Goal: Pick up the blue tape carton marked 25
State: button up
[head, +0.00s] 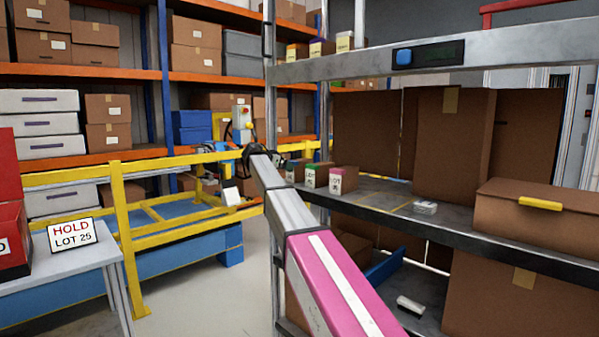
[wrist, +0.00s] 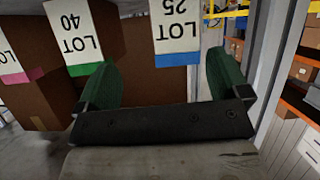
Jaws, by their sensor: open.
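In the wrist view, which is upside down, the carton marked LOT 25 with a blue stripe (wrist: 177,35) shows at the top, ahead of my gripper (wrist: 163,62). My gripper's two dark green fingers are apart, with nothing held; the carton's blue stripe lies between their tips in the picture. I cannot tell how far ahead the carton is. A green-striped carton marked LOT 40 (wrist: 76,35) stands just left of it. In the head view my arm reaches to the left end of the shelf, where the gripper and blue carton are largely hidden.
A pink-striped carton (head: 342,180) stands beside the green-striped one (head: 315,177) on the grey shelf (head: 385,205). A metal upright (wrist: 268,70) rises close right of my gripper in the wrist view. A HOLD LOT 25 sign (head: 72,236) stands on the left table.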

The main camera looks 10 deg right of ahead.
aim_at(295, 161)
jog(key=shift+m+h, duration=0.3)
jog(key=shift+m, duration=0.1)
jog(key=w+d, duration=0.1)
jog(key=w+d+r, duration=0.1)
jog(key=w, duration=0.1)
jog(key=w+d+r, duration=0.1)
jog(key=w, duration=0.1)
jog(key=shift+r+x, duration=0.15)
jog(key=shift+x, duration=1.2)
jog(key=shift+r+x, duration=0.15)
jog(key=shift+x, duration=1.15)
jog(key=shift+w+d, duration=0.1)
jog(key=shift+c, duration=0.3)
jog(key=c, duration=1)
jog(key=shift+c, duration=1.1)
jog(key=shift+r, duration=0.15)
